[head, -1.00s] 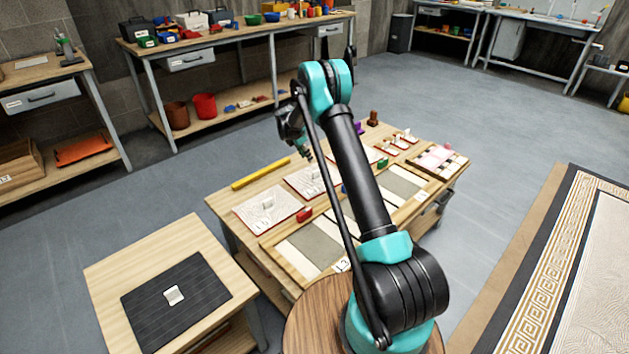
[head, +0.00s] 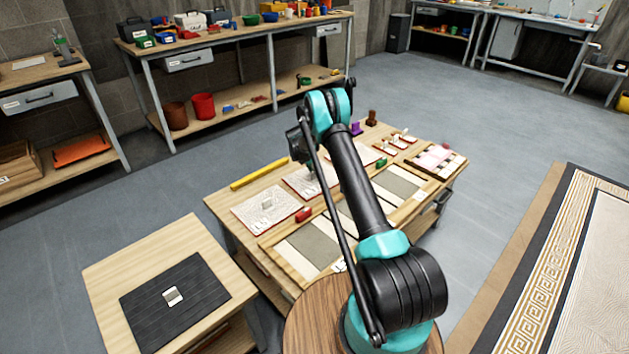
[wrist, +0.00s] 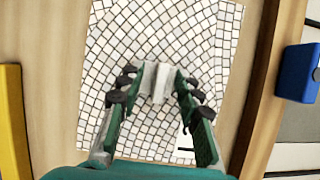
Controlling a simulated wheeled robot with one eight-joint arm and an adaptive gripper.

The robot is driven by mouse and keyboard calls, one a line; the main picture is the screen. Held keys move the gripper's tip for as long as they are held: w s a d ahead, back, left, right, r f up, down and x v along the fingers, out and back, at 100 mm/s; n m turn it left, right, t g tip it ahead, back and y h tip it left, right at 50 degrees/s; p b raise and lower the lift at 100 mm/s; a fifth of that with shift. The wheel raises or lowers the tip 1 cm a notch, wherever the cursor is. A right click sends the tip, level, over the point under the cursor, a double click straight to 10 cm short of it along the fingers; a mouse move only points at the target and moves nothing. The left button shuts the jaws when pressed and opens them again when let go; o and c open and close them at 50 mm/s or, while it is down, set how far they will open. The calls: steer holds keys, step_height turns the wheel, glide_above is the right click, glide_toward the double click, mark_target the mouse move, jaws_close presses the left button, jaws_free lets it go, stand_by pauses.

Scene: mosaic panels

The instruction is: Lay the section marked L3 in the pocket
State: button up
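A pale mosaic section (wrist: 205,50) with a light upright handle (wrist: 157,82) lies flat on the bench. My gripper (wrist: 158,85) is low over it, its two fingers on either side of the handle. I cannot tell whether they press on it. A black mark shows at the section's lower corner, mostly hidden by a finger, so I cannot read it. In the head view, my gripper is largely hidden over the middle section (head: 302,184). A wooden panel frame (head: 290,272) with grey recessed pockets (head: 314,243) lies nearer my base; a small white label is at its near corner.
Another handled mosaic section (head: 258,214) lies to the left, with a red block (head: 303,214) beside it. A blue block (wrist: 298,73) is right of the section. A side table holds a black mat (head: 205,294).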

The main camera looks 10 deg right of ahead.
steer(key=shift+f, duration=0.2)
steer(key=shift+c, duration=0.2)
steer(key=c, duration=0.7)
jaws_close()
steer(key=shift+r, duration=0.15)
